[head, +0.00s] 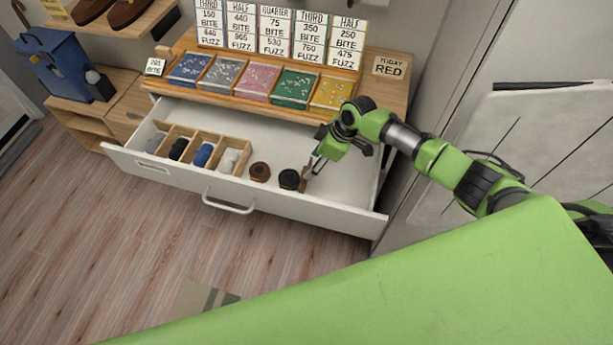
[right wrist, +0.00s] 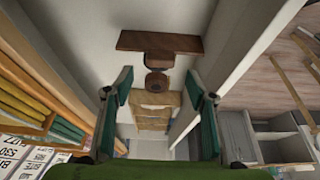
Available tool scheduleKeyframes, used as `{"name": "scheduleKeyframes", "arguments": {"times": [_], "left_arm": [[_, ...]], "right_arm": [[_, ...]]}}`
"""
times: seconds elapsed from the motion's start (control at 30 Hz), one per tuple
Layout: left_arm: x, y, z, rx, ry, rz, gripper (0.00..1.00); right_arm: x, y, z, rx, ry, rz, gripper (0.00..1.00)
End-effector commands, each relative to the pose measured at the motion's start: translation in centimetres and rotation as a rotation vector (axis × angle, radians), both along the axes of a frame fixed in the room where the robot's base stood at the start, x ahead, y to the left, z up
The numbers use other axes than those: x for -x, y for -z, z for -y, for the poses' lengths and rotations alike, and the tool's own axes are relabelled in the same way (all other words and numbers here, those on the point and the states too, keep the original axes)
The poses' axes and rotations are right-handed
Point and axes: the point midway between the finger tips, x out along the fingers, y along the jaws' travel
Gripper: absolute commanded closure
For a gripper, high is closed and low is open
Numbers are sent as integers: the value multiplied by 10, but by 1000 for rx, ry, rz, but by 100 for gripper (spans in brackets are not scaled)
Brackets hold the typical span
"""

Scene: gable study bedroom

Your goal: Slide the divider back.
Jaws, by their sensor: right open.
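The open white drawer (head: 335,200) holds a brown upright divider (head: 305,181) standing crosswise to the right of a dark round item (head: 289,180). In the right wrist view the divider (right wrist: 158,42) is a flat brown board at the top, with the round items below it. My right gripper (head: 318,160) is over the drawer beside the divider. In its wrist view the two fingers (right wrist: 158,100) are spread, with nothing held between them. I cannot tell whether a finger touches the divider. My left gripper is not in view.
A wooden sectioned organizer (head: 216,141) with rolled items fills the drawer's left part; a brown round item (head: 260,171) sits beside it. Colored trays and price cards stand on the top (head: 385,90) behind. The drawer's right end is clear.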

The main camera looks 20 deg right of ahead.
Motion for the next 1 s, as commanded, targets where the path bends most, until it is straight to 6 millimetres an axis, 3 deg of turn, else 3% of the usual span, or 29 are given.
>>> {"name": "scheduleKeyframes", "arguments": {"times": [0.03, 0.4, 0.93, 1.0], "left_arm": [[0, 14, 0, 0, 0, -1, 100], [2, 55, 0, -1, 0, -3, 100], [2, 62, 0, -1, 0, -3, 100], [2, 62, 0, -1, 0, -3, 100]], "right_arm": [[-2, 14, -3, -1, -1, 1, 49], [-11, 53, -17, 0, 1, 0, 49], [-14, 60, -21, 0, 1, 0, 49], [-14, 60, -21, 0, 1, 0, 64]]}}
